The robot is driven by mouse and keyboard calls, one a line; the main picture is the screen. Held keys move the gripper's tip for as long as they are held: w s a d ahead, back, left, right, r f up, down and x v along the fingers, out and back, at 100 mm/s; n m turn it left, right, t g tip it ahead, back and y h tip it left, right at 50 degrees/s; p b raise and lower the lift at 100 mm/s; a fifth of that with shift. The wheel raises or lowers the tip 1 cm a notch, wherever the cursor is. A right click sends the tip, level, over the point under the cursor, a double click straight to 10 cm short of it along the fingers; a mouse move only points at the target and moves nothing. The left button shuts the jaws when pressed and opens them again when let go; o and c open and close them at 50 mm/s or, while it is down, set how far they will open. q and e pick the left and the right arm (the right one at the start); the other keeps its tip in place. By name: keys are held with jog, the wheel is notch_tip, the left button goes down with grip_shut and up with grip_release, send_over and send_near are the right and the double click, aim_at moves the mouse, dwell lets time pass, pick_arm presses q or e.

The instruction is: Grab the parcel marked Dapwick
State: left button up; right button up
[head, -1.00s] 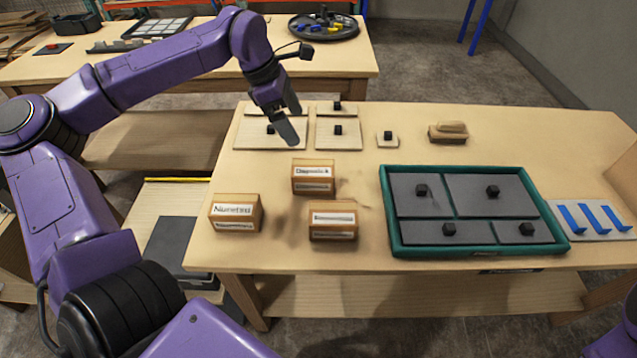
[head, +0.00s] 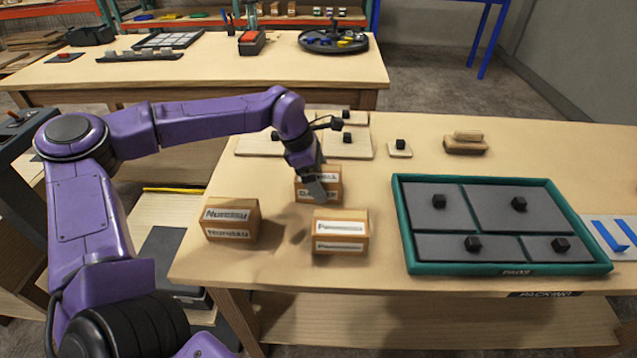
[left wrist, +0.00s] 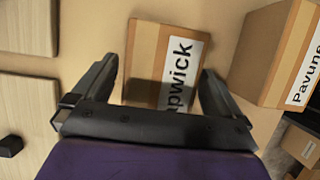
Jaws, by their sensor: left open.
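The parcel marked Dapwick (left wrist: 150,62) is a small brown box with a white label. In the left wrist view its label reads "apwick", the first letter hidden. In the head view the same parcel (head: 333,180) stands behind the front parcel, partly covered by my gripper. My left gripper (head: 317,192) is open above and close to it, pointing down. In the left wrist view the open fingers (left wrist: 160,78) lie on either side of the parcel's near end. I cannot tell whether they touch it. My right gripper is not in view.
A green-rimmed tray (head: 400,225) with grey knobbed panels is on the right. Knobbed wooden boards (head: 255,145) and a brush-like block (head: 465,145) lie behind.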

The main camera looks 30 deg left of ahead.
pick_arm(q)
jog(key=shift+x, duration=0.8)
jog(key=shift+f, duration=0.15)
jog(key=c, duration=1.2)
